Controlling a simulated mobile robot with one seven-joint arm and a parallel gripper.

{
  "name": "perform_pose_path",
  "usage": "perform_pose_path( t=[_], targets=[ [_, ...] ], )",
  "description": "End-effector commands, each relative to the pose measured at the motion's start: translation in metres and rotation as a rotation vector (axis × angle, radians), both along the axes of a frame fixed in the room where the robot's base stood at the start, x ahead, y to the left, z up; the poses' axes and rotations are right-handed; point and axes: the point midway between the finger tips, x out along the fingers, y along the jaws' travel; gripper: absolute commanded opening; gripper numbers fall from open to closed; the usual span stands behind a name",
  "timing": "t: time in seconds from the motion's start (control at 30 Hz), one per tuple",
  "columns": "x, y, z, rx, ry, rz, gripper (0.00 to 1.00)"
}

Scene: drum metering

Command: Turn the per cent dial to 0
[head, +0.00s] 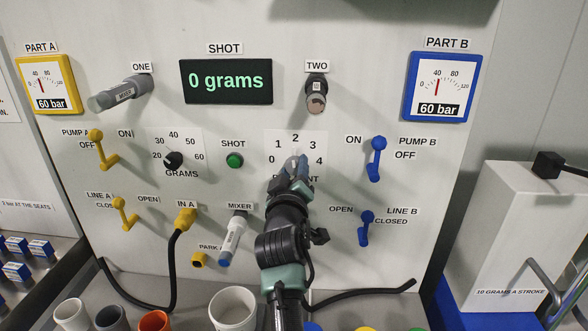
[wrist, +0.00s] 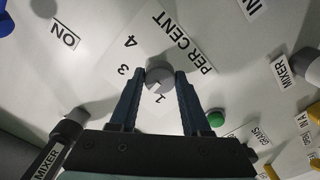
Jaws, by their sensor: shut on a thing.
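The per cent dial is a round grey knob (wrist: 158,72) on a white scale plate (head: 272,136) marked 0 to 4, in the middle of the panel. In the head view my gripper (head: 294,165) covers the knob and part of the PER CENT label. In the wrist view my gripper (wrist: 160,76) has its two blue fingers on either side of the knob, shut on it. The fingers hide parts of the scale there.
The green SHOT button (head: 234,160) and grey mixer nozzle (head: 232,240) are left of my arm. The blue pump B lever (head: 376,158) and line B lever (head: 366,228) are to the right. The display (head: 227,81) reads 0 grams. Cups (head: 233,306) stand below.

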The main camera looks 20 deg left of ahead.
Motion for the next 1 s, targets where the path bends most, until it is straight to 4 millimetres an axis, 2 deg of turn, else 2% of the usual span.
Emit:
perform_pose_path(
  t=[1.0],
  targets=[
    [0.0003, -0.0007, 0.0014, -0.932, -0.265, 0.0, 0.0]
  ],
)
